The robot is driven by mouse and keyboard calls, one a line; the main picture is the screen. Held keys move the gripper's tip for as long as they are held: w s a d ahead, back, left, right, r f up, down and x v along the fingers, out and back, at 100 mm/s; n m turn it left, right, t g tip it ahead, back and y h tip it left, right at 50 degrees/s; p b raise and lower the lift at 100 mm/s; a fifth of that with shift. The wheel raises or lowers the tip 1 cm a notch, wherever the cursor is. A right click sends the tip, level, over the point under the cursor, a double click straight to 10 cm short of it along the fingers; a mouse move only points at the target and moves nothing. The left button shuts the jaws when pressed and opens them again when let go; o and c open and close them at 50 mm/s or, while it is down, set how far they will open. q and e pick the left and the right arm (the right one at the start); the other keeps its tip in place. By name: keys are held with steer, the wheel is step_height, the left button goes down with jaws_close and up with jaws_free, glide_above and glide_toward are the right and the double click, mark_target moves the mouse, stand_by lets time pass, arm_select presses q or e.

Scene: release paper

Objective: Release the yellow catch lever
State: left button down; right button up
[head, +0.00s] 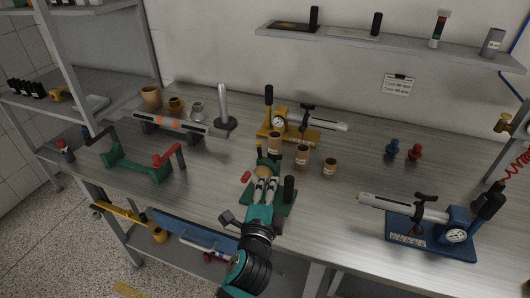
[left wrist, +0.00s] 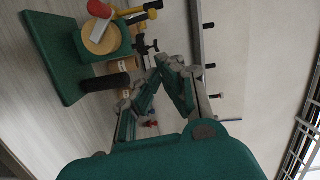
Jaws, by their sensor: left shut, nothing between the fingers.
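My left gripper (head: 265,183) is shut and empty, over the green-based device (head: 284,208) at the front middle of the bench. In the left wrist view its fingertips (left wrist: 172,62) meet, apart from the device. That view shows the device's green plate (left wrist: 52,58), a round tan disc (left wrist: 101,36), a black cylinder (left wrist: 105,83) and a red handle (left wrist: 97,28). A small yellow piece (left wrist: 99,8) shows beside the red handle; I cannot tell whether it is the catch lever. My gripper hides part of the device in the head view. My right gripper is out of view.
Brown cups (head: 302,155) and a yellow gauge device (head: 297,131) stand just behind. A blue gauge device (head: 431,236) is at right, a green frame with a red handle (head: 140,164) at left. Bench surface (head: 345,195) is clear to the right of my gripper.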

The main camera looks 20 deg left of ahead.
arm_select(q)
steer(key=p, duration=0.2)
glide_toward(259, 150)
steer(key=w+d+r, duration=0.2)
steer(key=w+d, duration=0.3)
steer(key=w+a, duration=0.1)
steer(key=w+a+p, duration=0.1)
steer(key=shift+a+f, duration=0.15)
steer(key=shift+a, duration=0.2)
steer(key=shift+w+a+f, duration=0.15)
steer(key=shift+w+a, duration=0.05)
steer(key=shift+a, duration=0.15)
